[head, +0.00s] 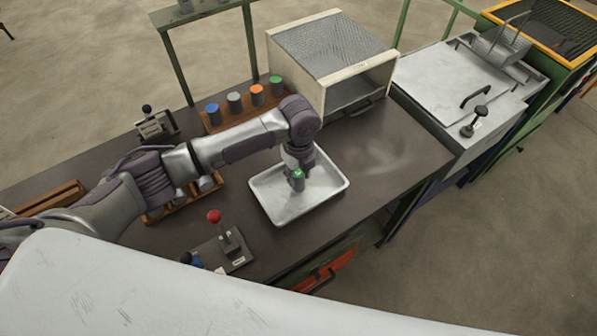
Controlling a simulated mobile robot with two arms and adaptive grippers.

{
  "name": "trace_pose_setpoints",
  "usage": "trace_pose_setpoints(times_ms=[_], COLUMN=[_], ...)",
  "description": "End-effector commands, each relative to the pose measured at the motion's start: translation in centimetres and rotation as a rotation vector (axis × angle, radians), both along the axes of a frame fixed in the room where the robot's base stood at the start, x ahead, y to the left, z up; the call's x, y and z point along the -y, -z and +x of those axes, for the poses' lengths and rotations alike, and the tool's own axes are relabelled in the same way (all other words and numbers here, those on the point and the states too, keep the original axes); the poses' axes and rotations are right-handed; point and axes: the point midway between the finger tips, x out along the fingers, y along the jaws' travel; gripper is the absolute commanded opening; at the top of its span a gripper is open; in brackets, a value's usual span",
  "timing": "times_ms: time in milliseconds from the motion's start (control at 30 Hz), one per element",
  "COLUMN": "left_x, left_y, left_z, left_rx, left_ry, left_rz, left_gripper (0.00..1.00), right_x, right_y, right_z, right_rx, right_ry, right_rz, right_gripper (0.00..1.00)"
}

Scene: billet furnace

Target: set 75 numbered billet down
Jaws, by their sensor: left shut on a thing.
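My left arm reaches in from the left, and my left gripper (297,168) points down over the shallow white metal tray (268,210) on the dark bench. It is shut on a small grey billet with a green top (298,183). The billet is roughly upright, within the tray's outline, towards its far middle. I cannot tell whether its lower end touches the tray floor. No number can be read on it. The rest of the tray looks empty. My right gripper is not in view.
A wooden rack (216,128) behind the arm holds blue, grey, orange and green-topped billets. Another rack (181,202) is partly under my arm. A red-knobbed lever (229,240) stands in front. A mesh-topped box (335,60) is behind the tray; bench right of it is clear.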

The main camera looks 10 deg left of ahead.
Motion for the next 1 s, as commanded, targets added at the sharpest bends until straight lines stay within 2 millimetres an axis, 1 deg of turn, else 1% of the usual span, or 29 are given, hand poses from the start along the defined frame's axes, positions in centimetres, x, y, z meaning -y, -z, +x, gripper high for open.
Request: trace_pose_setpoints(times_ms=[67, 100, 233, 267, 533, 600, 667, 767, 1000], left_x=[0.1, 0.0, 0.0, 0.0, 0.0, 0.0, 0.1, 0.1, 0.0], left_y=[0.1, 0.3, 0.2, 0.2, 0.1, -0.2, -0.7, -2.2, -7.3], left_z=[0.1, 0.0, 0.0, 0.0, 0.0, 0.0, 0.1, 0.2, 0.1], left_rx=[0.001, 0.000, 0.000, 0.000, 0.001, 0.001, 0.004, 0.006, 0.006], left_ry=[0.000, 0.000, 0.000, 0.000, 0.000, 0.000, 0.000, 0.000, 0.002], left_rz=[-0.001, 0.000, 0.000, 0.000, -0.001, -0.001, -0.002, -0.002, -0.001], left_gripper=[0.00, 0.37, 0.59, 0.60, 0.60, 0.60, 0.60, 0.60, 0.60], right_x=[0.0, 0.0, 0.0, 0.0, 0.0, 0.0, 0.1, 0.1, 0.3], right_y=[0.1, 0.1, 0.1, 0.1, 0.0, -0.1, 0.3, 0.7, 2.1], right_z=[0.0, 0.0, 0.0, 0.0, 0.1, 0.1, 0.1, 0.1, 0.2], right_rx=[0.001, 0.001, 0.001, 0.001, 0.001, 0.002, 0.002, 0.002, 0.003], right_ry=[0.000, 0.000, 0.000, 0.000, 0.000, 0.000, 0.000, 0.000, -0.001], right_rz=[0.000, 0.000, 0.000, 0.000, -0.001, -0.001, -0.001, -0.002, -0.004], right_gripper=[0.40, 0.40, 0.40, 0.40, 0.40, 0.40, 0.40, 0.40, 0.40])
